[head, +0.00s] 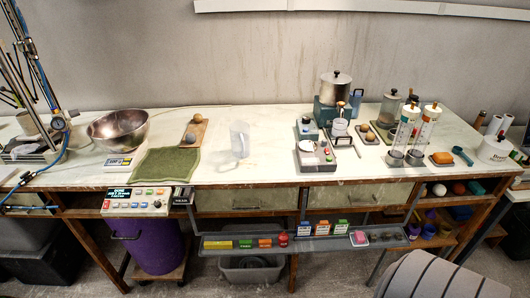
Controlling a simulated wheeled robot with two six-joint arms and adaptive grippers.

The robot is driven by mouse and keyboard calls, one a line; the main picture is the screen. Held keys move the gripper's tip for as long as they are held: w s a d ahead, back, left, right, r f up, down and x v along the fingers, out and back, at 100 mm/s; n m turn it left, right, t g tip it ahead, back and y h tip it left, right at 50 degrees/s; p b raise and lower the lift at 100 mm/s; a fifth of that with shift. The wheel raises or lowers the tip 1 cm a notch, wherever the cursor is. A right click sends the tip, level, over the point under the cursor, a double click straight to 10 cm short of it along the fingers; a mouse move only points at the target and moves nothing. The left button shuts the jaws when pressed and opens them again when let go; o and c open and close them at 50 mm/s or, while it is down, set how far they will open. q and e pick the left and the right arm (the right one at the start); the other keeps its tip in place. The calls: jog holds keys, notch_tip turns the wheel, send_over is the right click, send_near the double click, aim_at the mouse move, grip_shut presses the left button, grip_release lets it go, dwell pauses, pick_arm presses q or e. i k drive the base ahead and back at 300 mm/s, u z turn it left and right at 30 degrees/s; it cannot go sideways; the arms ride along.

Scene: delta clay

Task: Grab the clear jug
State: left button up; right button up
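The clear jug (239,140) stands upright on the pale worktop (270,168), near the middle of the bench. It is translucent, and I cannot make out anything inside it. Its surroundings are bare, with the green mat to its left and a grey device to its right. Neither of my grippers can be made out in the head view, and nothing touches the jug.
A green mat (167,164), a wooden board (195,133) with two balls and a metal bowl (118,129) lie left. A grey device (315,156), a steel pot (335,88) and clear cylinders (405,128) stand right. A shelf (300,243) juts out below.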

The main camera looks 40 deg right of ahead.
aim_at(240, 130)
jog(key=z, duration=1.8)
jog(key=i, duration=0.1)
jog(key=u, duration=0.95)
